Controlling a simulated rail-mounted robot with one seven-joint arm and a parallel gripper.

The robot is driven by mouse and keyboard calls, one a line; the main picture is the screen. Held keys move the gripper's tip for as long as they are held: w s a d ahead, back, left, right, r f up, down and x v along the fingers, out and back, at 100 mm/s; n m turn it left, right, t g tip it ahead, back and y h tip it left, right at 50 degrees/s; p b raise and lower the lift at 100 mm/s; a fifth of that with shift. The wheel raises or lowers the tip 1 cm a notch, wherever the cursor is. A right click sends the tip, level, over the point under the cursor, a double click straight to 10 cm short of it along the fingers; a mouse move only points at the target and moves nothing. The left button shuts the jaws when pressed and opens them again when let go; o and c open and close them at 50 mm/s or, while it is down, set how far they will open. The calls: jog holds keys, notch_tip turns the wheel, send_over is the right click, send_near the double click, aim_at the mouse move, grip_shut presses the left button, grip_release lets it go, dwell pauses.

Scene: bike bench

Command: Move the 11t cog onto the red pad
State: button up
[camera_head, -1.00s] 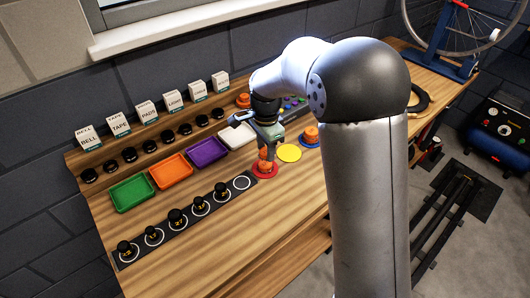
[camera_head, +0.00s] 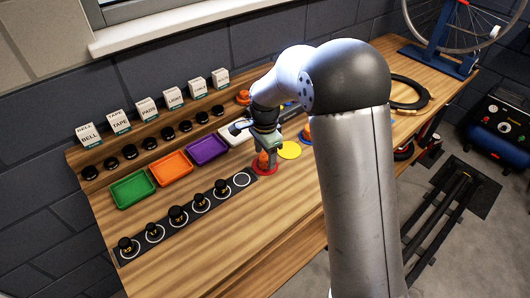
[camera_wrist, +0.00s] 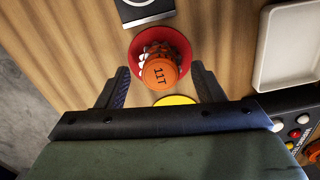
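The orange 11t cog (camera_wrist: 160,72), with "11T" on its top, stands on the red pad (camera_wrist: 136,44) in the wrist view. The pad's red rim shows around its far side. My gripper (camera_wrist: 160,80) is open, with one finger on each side of the cog and a visible gap to each. In the head view my gripper (camera_head: 267,157) is low over the red pad (camera_head: 265,171), and the orange cog (camera_head: 262,160) is partly hidden by the fingers.
A yellow pad (camera_head: 289,150) lies right beside the red one. Another orange piece (camera_head: 305,134) stands behind my arm. Green (camera_head: 133,189), orange (camera_head: 171,168), purple (camera_head: 206,149) and white trays line the back. A dark strip (camera_head: 190,215) holds several black cogs; its right end circle is empty.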

aim_at(265, 156)
notch_tip(265, 156, up, 11)
jog(key=b, duration=0.1)
jog(key=s+d+r+n, duration=0.3)
jog(key=s+d+n, duration=0.3)
jog(key=s+d, duration=0.6)
jog(key=s+d+f+n, duration=0.1)
jog(key=s+f+n, duration=0.1)
jog(key=s, duration=0.6)
jog(key=s+d+f+n, duration=0.2)
jog(key=s+f+n, duration=0.1)
jog(key=s, duration=0.5)
jog(key=shift+s+d+n+t, duration=0.2)
jog(key=shift+s+n+t, duration=0.1)
jog(key=shift+n, duration=0.1)
